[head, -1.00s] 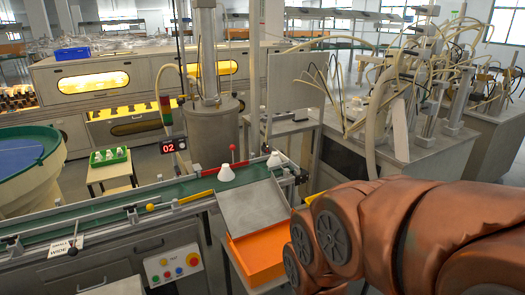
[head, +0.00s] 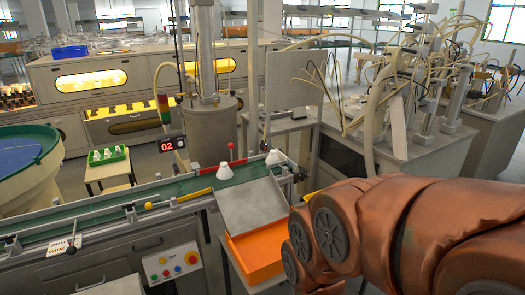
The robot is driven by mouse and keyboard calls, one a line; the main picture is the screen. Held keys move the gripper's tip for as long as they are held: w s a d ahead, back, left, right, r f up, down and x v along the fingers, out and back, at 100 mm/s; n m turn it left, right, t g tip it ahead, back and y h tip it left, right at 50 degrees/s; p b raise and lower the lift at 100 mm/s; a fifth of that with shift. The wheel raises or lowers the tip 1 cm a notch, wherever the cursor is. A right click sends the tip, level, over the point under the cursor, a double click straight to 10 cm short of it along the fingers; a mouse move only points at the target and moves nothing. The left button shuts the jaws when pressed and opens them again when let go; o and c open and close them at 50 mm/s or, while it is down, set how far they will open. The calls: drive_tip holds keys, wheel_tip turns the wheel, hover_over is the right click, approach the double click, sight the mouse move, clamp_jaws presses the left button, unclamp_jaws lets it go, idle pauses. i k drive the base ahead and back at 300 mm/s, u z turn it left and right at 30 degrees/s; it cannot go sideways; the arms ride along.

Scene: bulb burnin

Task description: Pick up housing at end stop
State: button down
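A white cone-shaped housing (head: 224,172) stands on the green conveyor belt (head: 120,209), a little left of the belt's right end. A second white housing (head: 273,157) is at the far right end of the belt, by the end bracket. Its lower part is partly hidden by the grey sloped plate in front. My copper-coloured arm fills the lower right of the head view. My gripper's fingers do not show, so I cannot see whether it holds anything.
A grey sloped plate (head: 248,204) leads from the belt down to an orange bin (head: 257,260). A red-knobbed lever (head: 231,146) stands behind the belt. A control panel (head: 171,264) is on the conveyor's front. A green tray (head: 108,155) sits on a small table behind.

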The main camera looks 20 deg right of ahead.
sight(273, 156)
drive_tip(key=z, duration=1.8)
drive_tip(key=i, duration=1.9)
drive_tip(key=u, duration=3.3)
